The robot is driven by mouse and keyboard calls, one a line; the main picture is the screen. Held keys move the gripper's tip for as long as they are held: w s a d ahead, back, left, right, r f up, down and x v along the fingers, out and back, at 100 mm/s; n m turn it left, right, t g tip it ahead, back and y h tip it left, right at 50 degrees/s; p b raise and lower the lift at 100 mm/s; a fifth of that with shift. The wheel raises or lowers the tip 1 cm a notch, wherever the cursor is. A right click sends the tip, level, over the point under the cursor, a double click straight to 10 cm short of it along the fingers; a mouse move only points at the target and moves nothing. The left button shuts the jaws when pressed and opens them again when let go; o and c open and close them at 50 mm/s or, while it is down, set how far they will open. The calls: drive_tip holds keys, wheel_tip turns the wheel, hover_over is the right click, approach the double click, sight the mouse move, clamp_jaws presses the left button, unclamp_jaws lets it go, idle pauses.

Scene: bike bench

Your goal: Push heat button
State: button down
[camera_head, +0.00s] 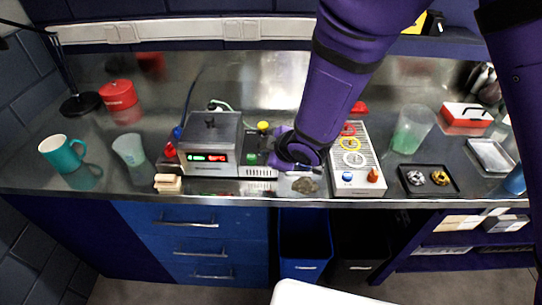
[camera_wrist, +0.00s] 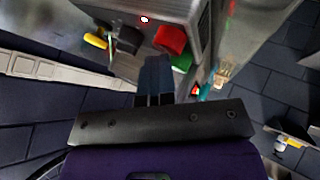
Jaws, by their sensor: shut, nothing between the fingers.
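The grey heating unit (camera_head: 212,137) stands on the metal bench with a lit green and red display (camera_head: 207,157). Its dark right-hand panel carries a yellow knob (camera_head: 263,126) and a green button (camera_head: 252,155). The wrist view shows a red button (camera_wrist: 170,38), a green button (camera_wrist: 182,62) and a yellow knob (camera_wrist: 95,40) near my fingers. No label marking a heat button is readable. My gripper (camera_head: 273,158) is at the unit's right side, shut and empty. In the wrist view its fingertips (camera_wrist: 156,60) overlap the area just below the red button; contact cannot be told.
A perforated grey box (camera_head: 357,159) with rings stands close to my gripper's right. A teal mug (camera_head: 62,154), a clear cup (camera_head: 129,149) and a red canister (camera_head: 118,95) stand at the left. A black tray (camera_head: 428,180) lies farther right. Wooden blocks (camera_head: 168,182) lie at the front edge.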

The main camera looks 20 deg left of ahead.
drive_tip(key=shift+r, duration=3)
